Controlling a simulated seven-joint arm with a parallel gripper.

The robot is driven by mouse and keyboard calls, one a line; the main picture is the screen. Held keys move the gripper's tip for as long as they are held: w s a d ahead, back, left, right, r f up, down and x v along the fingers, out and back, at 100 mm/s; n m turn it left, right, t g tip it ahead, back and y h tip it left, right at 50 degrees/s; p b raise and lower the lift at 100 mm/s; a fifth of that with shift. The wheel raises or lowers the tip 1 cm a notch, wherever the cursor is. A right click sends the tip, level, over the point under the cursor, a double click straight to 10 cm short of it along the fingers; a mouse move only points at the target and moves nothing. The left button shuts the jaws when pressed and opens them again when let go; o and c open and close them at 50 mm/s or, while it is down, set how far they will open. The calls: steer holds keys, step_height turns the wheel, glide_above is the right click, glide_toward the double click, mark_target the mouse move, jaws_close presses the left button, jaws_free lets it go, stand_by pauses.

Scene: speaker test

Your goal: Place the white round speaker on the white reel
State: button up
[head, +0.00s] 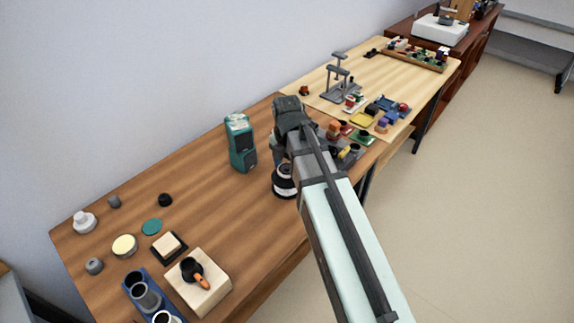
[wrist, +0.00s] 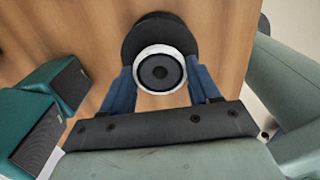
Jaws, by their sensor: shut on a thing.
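The white round speaker (wrist: 160,71), a white ring around a dark cone, sits between the two blue fingers of my gripper (wrist: 161,84) in the wrist view. The fingers are shut on its sides. A wider black round piece (wrist: 148,25) shows behind it; I cannot tell whether they touch. In the head view, my gripper (head: 284,168) points down over the table, with the speaker (head: 283,182) partly hidden below it. A white stepped round piece (head: 84,222) at the far left of the table may be the white reel; I cannot tell for sure.
A teal device (head: 241,143) stands upright left of my gripper. Small round parts, a cream disc (head: 124,245), a wooden block (head: 199,282) and a blue holder (head: 147,296) occupy the near left. Several coloured parts lie to the right. Bare wood lies between the device and the left parts.

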mark_target(287, 169)
steer(key=o, duration=1.2)
steer(key=shift+f, duration=0.1)
steer(key=shift+c, duration=0.2)
step_height(287, 169, up, 12)
stand_by(0.5)
